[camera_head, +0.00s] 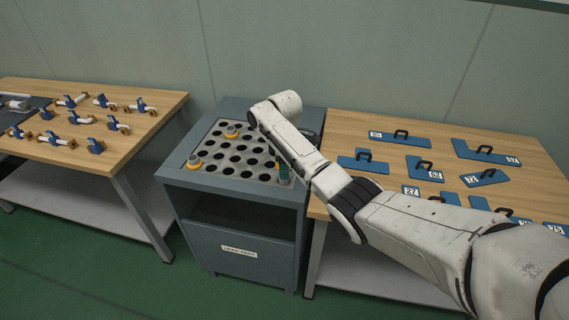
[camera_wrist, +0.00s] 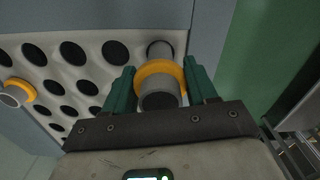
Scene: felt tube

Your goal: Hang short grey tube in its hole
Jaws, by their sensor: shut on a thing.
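The short grey tube (camera_wrist: 160,98) with a yellow collar is between the green fingers of my gripper (camera_wrist: 165,85) in the wrist view. Its far end is at a dark hole (camera_wrist: 153,46) near the plate's edge; I cannot tell how deep it reaches. The grey holed plate (camera_head: 234,153) is set in the top of a grey-blue cabinet. In the head view my gripper (camera_head: 284,173) is over the plate's right side, and my arm hides part of it and the tube.
Two other collared tubes stand in the plate, one at the back (camera_head: 232,131) and one at the left (camera_head: 194,163). A wooden table (camera_head: 165,112) with blue clamps is to the left. Another table (camera_head: 345,126) with blue handled plates is to the right.

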